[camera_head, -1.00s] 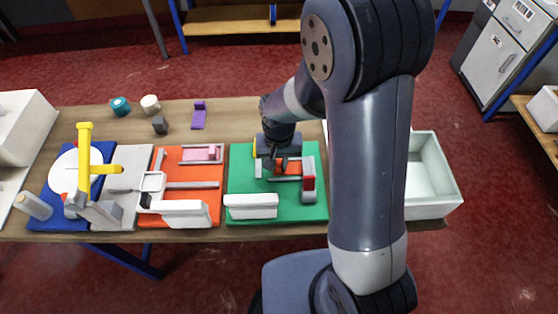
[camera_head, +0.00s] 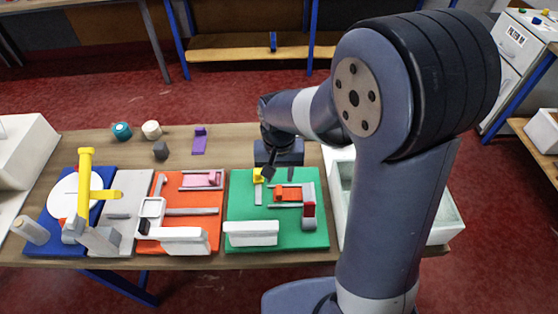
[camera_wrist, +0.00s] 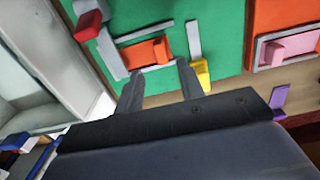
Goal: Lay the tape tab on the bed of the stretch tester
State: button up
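I take the tape tab to be the orange piece (camera_head: 287,194) with a raised grip, lying flat between grey rails on the green board (camera_head: 240,210); names are not marked. It also shows in the wrist view (camera_wrist: 143,53). I take the green board with its rails and red block (camera_head: 309,209) to be the stretch tester. My gripper (camera_head: 279,177) is behind the orange piece, over the board's back edge. In the wrist view my gripper (camera_wrist: 160,70) has its fingers apart with nothing between them. It is clear of the orange piece.
A yellow block (camera_head: 258,175) stands by a grey strip close to my gripper. A white bar (camera_head: 251,233) runs along the board's front. An orange board (camera_head: 190,196) with a pink piece (camera_head: 203,179) is left. A purple piece (camera_head: 199,140) lies behind. A pale bin (camera_head: 444,233) is right.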

notch_tip(320, 180, up, 5)
jog(key=shift+r, duration=0.15)
dwell(1.3)
